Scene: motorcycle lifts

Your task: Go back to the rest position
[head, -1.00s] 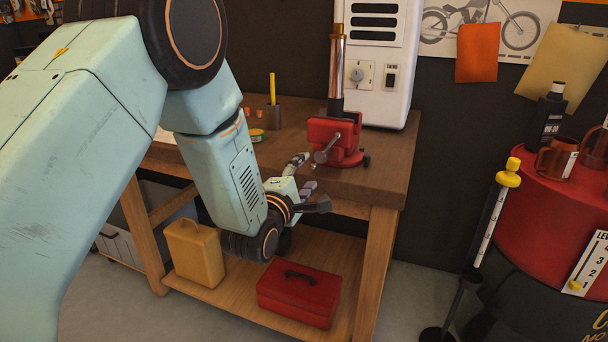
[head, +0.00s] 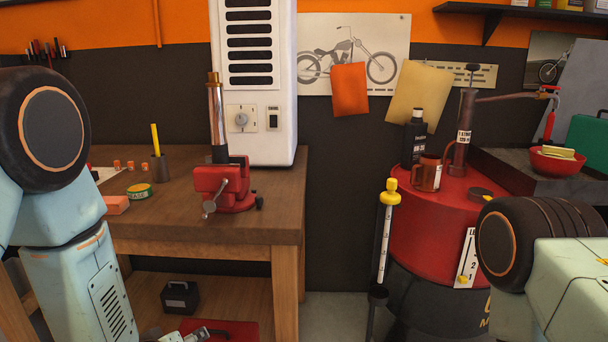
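My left arm comes in at the left and hangs down in front of the wooden workbench (head: 270,229). Part of my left gripper (head: 203,334) shows at the bottom edge, in front of the lower shelf. It is small and cut off by the frame, so I cannot tell whether it is open or holds anything. My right arm shows at the lower right, in front of the red drum (head: 428,235). My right gripper is out of view.
A red vise (head: 222,186) holding a metal tube (head: 216,112) stands on the bench. A black box (head: 180,298) and part of a red box (head: 240,330) are on the shelf below. A yellow-topped rod (head: 386,235) stands between bench and drum.

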